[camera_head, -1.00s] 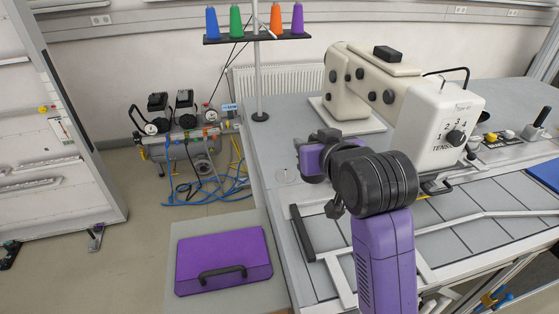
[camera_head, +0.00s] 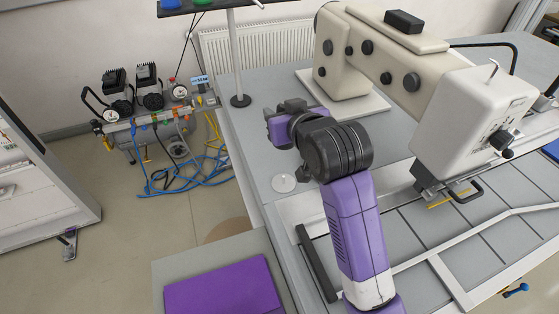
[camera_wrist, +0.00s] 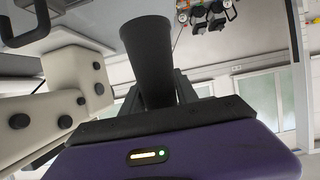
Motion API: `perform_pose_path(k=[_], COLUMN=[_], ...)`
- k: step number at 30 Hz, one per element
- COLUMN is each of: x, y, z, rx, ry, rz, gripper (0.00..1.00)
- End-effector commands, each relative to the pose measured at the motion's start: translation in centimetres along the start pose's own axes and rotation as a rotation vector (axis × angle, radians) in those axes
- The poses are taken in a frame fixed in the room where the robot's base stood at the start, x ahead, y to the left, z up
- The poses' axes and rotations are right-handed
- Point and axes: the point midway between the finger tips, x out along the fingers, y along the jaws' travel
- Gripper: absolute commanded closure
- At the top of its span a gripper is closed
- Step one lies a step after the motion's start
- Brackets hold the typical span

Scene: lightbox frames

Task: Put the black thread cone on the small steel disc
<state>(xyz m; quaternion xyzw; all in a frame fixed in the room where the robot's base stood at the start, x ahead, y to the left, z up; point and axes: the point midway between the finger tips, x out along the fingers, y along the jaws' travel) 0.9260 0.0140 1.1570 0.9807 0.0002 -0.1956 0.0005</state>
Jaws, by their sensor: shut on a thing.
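The black thread cone (camera_wrist: 146,50) is in my gripper (camera_wrist: 150,92), seen in the wrist view with its wide end toward the camera top. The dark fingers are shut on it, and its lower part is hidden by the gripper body. In the head view my gripper (camera_head: 280,125) is over the table, and the cone cannot be told apart there behind my wrist. The small steel disc (camera_head: 284,183) lies flat and bare on the grey table, just below my gripper in the picture.
A cream sewing machine (camera_head: 345,70) stands right of my arm, its head (camera_head: 465,115) over the table. A thread stand pole (camera_head: 235,60) rises behind. A purple case (camera_head: 222,290) lies at lower left. The table around the disc is clear.

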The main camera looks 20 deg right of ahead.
Motion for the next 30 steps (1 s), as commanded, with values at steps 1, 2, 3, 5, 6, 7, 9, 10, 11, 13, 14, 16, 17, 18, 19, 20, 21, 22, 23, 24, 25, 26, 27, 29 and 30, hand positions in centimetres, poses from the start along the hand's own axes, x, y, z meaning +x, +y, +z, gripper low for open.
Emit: perform_pose_path(k=[1, 2, 3, 5, 6, 7, 9, 10, 11, 13, 14, 16, 17, 18, 19, 20, 21, 22, 23, 24, 25, 26, 27, 29, 30], x=[0.4, 0.7, 1.1, 1.6, 2.0, 2.3, 2.9, 3.1, 3.3, 3.7, 3.9, 4.1, 4.1, 4.2, 4.3, 4.5, 4.6, 4.8, 5.0, 5.2, 5.4, 5.5, 5.7, 5.8, 5.8], y=[0.0, 0.0, 0.0, 0.0, 0.0, 0.0, 0.0, 0.0, 0.0, 0.0, 0.0, 0.0, 0.0, 0.0, 0.0, 0.0, 0.0, 0.0, 0.0, 0.0, 0.0, 0.0, 0.0, 0.0, 0.0], z=[1.4, 2.0, 2.9, 4.3, 5.1, 5.8, 7.2, 7.7, 8.2, 9.1, 9.4, 9.8, 10.0, 10.2, 10.4, 10.8, 11.3, 11.7, 12.2, 12.7, 13.1, 13.4, 13.7, 14.0, 14.0], rx=[0.000, 0.000, 0.000, 0.000, 0.000, 0.000, 0.000, 0.000, 0.000, 0.000, 0.000, 0.000, 0.000, 0.000, 0.000, 0.000, 0.000, 0.000, 0.000, 0.000, 0.000, -0.001, 0.000, -0.001, 0.000], ry=[-0.006, -0.006, -0.007, -0.006, -0.006, -0.005, -0.005, -0.004, -0.004, -0.001, -0.002, 0.001, 0.001, 0.001, 0.000, 0.000, -0.002, -0.002, -0.003, -0.002, -0.002, -0.002, 0.000, 0.001, 0.002], rz=[0.000, 0.000, 0.000, 0.000, 0.000, 0.000, 0.000, 0.000, 0.000, 0.000, 0.000, 0.000, 0.000, 0.000, 0.000, 0.000, 0.000, 0.000, 0.000, 0.000, 0.000, 0.000, 0.000, 0.000, 0.000], gripper=[1.00, 1.00, 1.00, 1.00, 1.00, 1.00, 1.00, 1.00, 1.00, 1.00, 1.00, 1.00, 1.00, 1.00, 1.00, 1.00, 1.00, 1.00, 1.00, 1.00, 1.00, 1.00, 1.00, 1.00, 1.00])
